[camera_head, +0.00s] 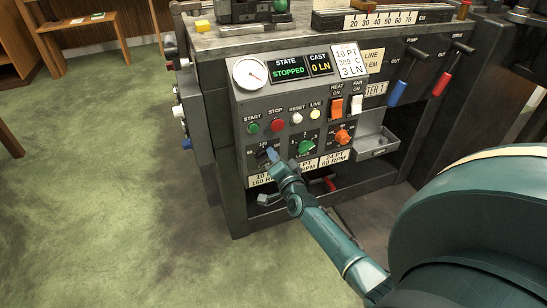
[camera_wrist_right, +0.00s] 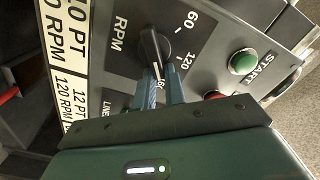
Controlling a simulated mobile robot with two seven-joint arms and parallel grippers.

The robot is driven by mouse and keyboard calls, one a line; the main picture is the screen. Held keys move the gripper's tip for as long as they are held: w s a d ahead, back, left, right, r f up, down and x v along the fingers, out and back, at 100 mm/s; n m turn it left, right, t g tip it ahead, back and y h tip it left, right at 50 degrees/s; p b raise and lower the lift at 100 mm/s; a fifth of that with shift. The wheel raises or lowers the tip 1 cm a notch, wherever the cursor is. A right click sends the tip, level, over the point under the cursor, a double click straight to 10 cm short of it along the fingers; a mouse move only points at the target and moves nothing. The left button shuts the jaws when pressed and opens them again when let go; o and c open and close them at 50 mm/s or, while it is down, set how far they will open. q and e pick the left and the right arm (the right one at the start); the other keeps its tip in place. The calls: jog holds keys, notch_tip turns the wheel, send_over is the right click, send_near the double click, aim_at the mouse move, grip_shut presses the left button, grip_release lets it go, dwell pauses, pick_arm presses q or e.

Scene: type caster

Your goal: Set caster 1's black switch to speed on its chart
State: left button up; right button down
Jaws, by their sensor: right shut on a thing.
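The black switch (camera_wrist_right: 153,45) is a round knob with a white pointer line on the RPM dial. Its pointer faces down in the right wrist view, toward the 160 mark between my fingers. In the head view the black switch (camera_head: 263,158) is partly hidden behind my right gripper (camera_head: 275,157). My right gripper (camera_wrist_right: 160,72) is shut on the switch's near end. The chart strip (camera_wrist_right: 72,50) below the dial pairs 10 PT with 160 RPM and 12 PT with 120 RPM. A card (camera_head: 349,62) on the panel reads 10 PT, 3 LN. My left gripper is not in view.
A green knob (camera_head: 306,147) and an orange knob (camera_head: 342,137) sit right of the black switch. Start (camera_head: 253,128) and stop (camera_head: 278,125) buttons are just above. A small metal tray (camera_head: 375,145) juts out at right. The status display (camera_head: 289,69) reads STOPPED.

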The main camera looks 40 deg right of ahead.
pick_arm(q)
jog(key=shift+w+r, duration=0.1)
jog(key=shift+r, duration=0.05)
pick_arm(e)
jog(key=shift+a+f+m, duration=0.25)
jog(key=shift+f+m, duration=0.2)
jog(key=shift+m, duration=0.05)
jog(key=c, duration=1.5)
grip_release()
jog(key=shift+o, duration=0.2)
jog(key=shift+d+r, duration=0.1)
jog(key=shift+r, duration=0.05)
pick_arm(q)
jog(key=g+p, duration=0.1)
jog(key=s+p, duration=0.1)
jog(key=p, duration=0.1)
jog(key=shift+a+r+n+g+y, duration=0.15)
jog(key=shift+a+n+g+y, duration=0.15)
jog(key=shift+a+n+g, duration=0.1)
pick_arm(e)
jog(key=v, duration=1.3)
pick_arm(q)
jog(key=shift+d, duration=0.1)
pick_arm(e)
jog(key=shift+s, duration=0.1)
